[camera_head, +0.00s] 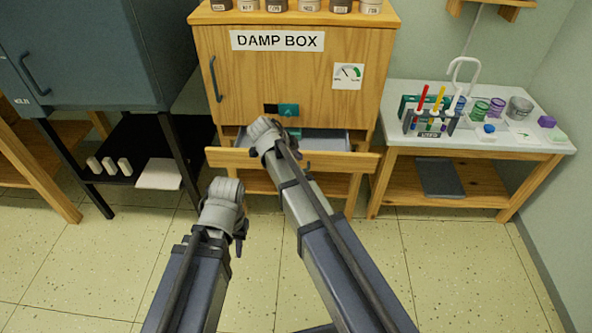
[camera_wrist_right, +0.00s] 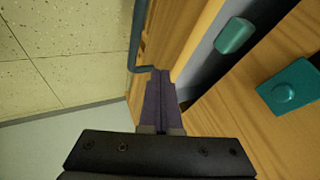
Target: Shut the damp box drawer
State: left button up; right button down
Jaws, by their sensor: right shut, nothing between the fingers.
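The damp box (camera_head: 290,70) is a wooden cabinet with a labelled upper door. Its drawer (camera_head: 340,161) stands pulled out below, with part of the grey interior showing. In the right wrist view, the drawer front (camera_wrist_right: 190,42) has a blue-grey bar handle (camera_wrist_right: 136,40). My right gripper (camera_wrist_right: 161,72) is shut and empty, its fingers close to the drawer front beside the handle's end; I cannot tell whether they touch. In the head view, my right wrist (camera_head: 268,136) covers part of the drawer front.
A teal block (camera_wrist_right: 290,86) is on the cabinet face, and a teal knob (camera_wrist_right: 236,35) shows by the drawer opening. A sink table (camera_head: 490,140) with a tube rack stands right. A dark cabinet (camera_head: 90,50) stands left. The floor in front is clear.

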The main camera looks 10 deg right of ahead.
jog(key=w+d, duration=0.1)
jog(key=w, duration=0.5)
jog(key=w+d, duration=0.1)
jog(key=w, duration=0.2)
jog(key=shift+w+d, duration=0.15)
jog(key=shift+d, duration=0.15)
